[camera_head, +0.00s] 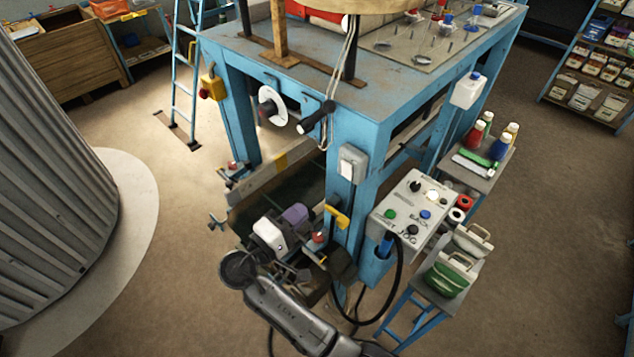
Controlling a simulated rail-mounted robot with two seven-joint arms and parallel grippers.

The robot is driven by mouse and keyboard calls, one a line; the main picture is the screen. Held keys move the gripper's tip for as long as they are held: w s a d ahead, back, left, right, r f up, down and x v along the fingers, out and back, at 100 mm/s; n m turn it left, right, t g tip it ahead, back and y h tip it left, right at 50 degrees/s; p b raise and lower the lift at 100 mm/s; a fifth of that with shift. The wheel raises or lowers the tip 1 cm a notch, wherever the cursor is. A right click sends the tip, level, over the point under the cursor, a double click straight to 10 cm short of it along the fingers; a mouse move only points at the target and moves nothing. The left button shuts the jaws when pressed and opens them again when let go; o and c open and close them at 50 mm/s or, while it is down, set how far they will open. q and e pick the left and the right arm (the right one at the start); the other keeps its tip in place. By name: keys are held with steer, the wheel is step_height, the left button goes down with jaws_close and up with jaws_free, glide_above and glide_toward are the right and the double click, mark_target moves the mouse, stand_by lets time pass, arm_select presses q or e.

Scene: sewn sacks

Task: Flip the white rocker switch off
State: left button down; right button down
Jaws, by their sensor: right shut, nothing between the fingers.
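A white rocker switch (352,163) is in a pale box on the front blue leg of the machine. It is too small to tell which way its rocker is tipped. My right arm comes up from the bottom of the view and bends near the machine's low front. My right gripper (315,213) is small and partly lost among dark machine parts. It is shut and empty, below and to the left of the switch, apart from it. My left gripper is not in view.
A control box (411,213) with several buttons stands right of the leg, with a black cable looping below. A yellow handle (336,217) sticks out below the switch. A black-gripped crank (316,118) juts out at upper left. Bottles and tubs stand on shelves at right.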

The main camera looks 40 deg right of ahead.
mark_target(344, 166)
steer(key=shift+w+a+r, duration=0.15)
steer(key=shift+a+r, duration=0.15)
steer(key=shift+a, duration=0.05)
steer(key=shift+d, duration=0.1)
steer(key=p+x, duration=0.1)
steer(key=x, duration=0.3)
steer(key=p+x, duration=0.2)
steer(key=x, duration=0.2)
steer(key=p+x, duration=0.1)
steer(key=x, duration=0.3)
steer(key=shift+d+r, duration=0.1)
steer(key=shift+r, duration=0.2)
steer(key=shift+p+x, duration=0.5)
steer(key=shift+x, duration=0.3)
